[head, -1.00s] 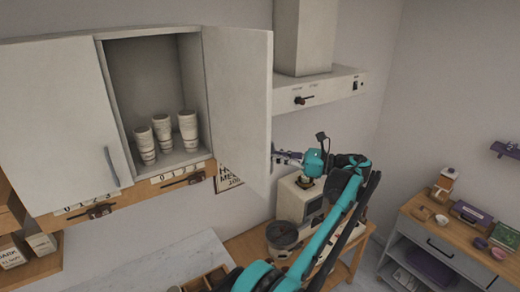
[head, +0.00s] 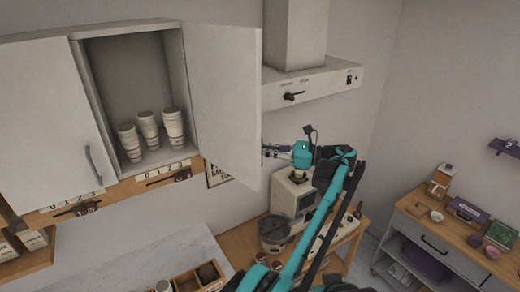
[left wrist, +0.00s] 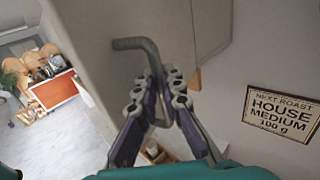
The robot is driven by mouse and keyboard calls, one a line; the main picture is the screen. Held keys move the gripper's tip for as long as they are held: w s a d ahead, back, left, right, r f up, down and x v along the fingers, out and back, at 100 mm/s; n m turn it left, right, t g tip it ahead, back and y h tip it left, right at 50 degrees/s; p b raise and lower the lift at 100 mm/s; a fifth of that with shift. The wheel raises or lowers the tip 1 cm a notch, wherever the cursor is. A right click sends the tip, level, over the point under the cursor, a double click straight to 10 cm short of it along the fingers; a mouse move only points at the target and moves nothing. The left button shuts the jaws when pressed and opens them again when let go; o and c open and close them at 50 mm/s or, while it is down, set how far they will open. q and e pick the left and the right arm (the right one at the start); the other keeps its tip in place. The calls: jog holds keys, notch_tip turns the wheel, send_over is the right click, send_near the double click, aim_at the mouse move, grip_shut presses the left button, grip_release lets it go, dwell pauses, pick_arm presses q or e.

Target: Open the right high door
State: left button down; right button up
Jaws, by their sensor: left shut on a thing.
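The right high door (head: 225,105) is a pale panel on the wall cabinet, swung wide open with its inner face towards me in the head view. Its grey bar handle (left wrist: 140,45) shows in the left wrist view, on the outer face, hidden in the head view. My left gripper (left wrist: 160,85) is shut on this handle. In the head view its fingers (head: 270,151) show just past the door's free edge, partly hidden by the door. My right gripper is not in view.
Paper cup stacks (head: 147,132) stand inside the open cabinet. The left cabinet door (head: 45,120) is shut. A range hood (head: 310,85) is right of the open door. A coffee machine (head: 293,196) and grinder-like pot (head: 274,232) stand below my arm.

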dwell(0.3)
pick_arm(q)
jog(key=c, duration=1.6)
grip_release()
jog(key=shift+a, duration=0.15)
